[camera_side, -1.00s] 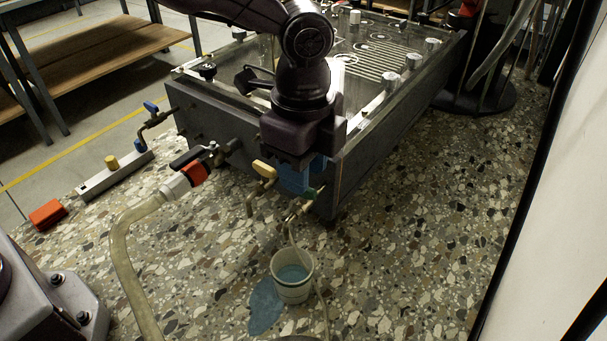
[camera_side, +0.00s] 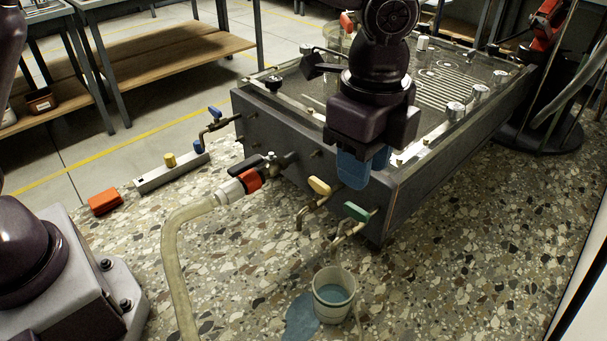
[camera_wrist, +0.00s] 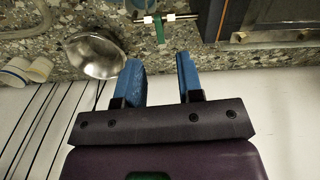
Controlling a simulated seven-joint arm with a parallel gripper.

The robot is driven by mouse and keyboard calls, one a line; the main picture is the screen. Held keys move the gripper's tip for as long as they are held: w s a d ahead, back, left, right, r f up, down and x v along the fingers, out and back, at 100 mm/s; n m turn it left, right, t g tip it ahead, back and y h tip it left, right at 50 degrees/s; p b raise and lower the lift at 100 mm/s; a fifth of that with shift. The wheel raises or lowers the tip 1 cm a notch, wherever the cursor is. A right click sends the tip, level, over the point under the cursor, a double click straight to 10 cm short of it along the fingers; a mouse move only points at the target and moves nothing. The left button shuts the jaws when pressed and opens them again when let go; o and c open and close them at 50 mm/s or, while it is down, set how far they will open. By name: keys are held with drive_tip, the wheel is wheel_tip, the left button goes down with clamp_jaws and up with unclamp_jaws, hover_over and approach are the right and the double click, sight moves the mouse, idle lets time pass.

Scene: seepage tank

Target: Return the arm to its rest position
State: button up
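My gripper (camera_side: 362,170) hangs by the front corner of the dark seepage tank (camera_side: 262,135), above the green-handled valve (camera_side: 356,211). It is apart from the valve. In the wrist view my gripper's blue fingers (camera_wrist: 158,62) stand apart with nothing between them. The green handle (camera_wrist: 160,28) shows beyond the fingertips there. My wrist and gripper hide part of the tank's front edge in the side view.
A yellow-handled valve (camera_side: 319,186) and a red-collared hose valve (camera_side: 250,180) stick out of the tank front. A bucket (camera_side: 333,300) of bluish water stands below, beside a wet patch (camera_side: 301,318). A metal bowl (camera_wrist: 92,55) shows in the wrist view.

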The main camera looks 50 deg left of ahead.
drive_tip(key=shift+s+f+n, duration=0.1)
drive_tip(key=shift+f+n, duration=0.1)
drive_tip(key=shift+n, duration=0.2)
drive_tip(key=shift+s+a+f+n, duration=0.35)
drive_tip(key=shift+s+f+n, duration=0.25)
drive_tip(key=shift+s, duration=0.05)
drive_tip(key=s+a+r+n+t, duration=0.2)
drive_tip(key=s+a+r+n, duration=0.3)
drive_tip(key=a, duration=0.7)
drive_tip(key=s+a+r+n+t, duration=0.3)
drive_tip(key=s+a+r+n, duration=0.2)
drive_tip(key=s+a+n, duration=0.5)
drive_tip(key=shift+s+a+t, duration=0.3)
drive_tip(key=shift+s+a, duration=0.6)
drive_tip(key=shift+s, duration=0.3)
